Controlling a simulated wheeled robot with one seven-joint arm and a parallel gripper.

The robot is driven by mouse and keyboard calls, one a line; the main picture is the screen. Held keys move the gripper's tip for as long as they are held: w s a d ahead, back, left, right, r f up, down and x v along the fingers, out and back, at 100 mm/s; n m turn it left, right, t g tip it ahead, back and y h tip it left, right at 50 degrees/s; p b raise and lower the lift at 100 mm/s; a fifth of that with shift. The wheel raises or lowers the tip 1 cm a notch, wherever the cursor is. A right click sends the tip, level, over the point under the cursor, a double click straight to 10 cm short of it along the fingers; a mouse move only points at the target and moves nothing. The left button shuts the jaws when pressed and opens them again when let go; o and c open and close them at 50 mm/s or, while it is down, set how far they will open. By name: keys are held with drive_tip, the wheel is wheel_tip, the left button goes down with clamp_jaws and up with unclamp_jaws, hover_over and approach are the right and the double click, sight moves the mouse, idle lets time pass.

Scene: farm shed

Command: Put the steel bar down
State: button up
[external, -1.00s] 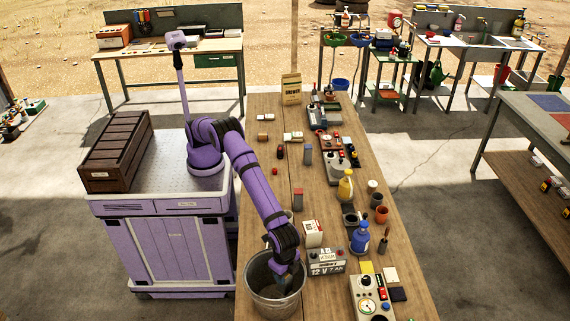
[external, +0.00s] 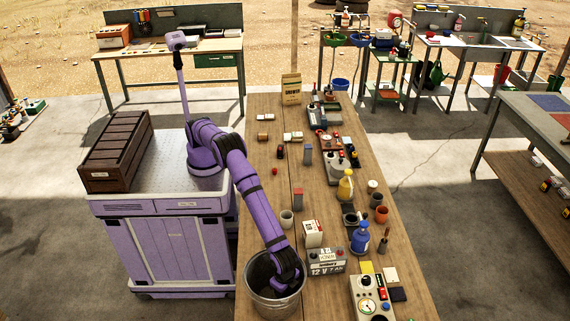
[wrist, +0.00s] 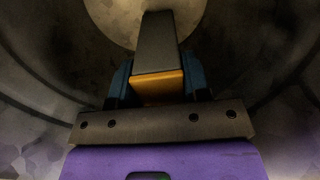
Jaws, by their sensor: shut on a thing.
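The steel bar (wrist: 156,42) is grey with an orange end and sits between the blue fingers of my gripper (wrist: 158,82) in the wrist view. My gripper is shut on it. The bar points away from the gripper, toward the pale round floor of a metal bucket (external: 272,307). The bucket's dark inner wall (wrist: 262,60) surrounds the gripper. I cannot tell whether the bar touches the floor. In the external view my gripper (external: 284,286) is down inside the bucket at the table's near left edge, and the bar is hidden there.
A 12 V battery (external: 327,262) and a white-and-red box (external: 312,233) stand close to the bucket. A grey cup (external: 287,218) stands behind it. A gauge box (external: 371,299) is to the right. The wooden table (external: 268,195) has some bare room at its left middle.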

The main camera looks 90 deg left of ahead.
drive_tip(key=o, duration=1.1)
drive_tip(key=shift+f, duration=0.1)
wheel_tip(320, 180, up, 12)
drive_tip(key=shift+r, duration=0.2)
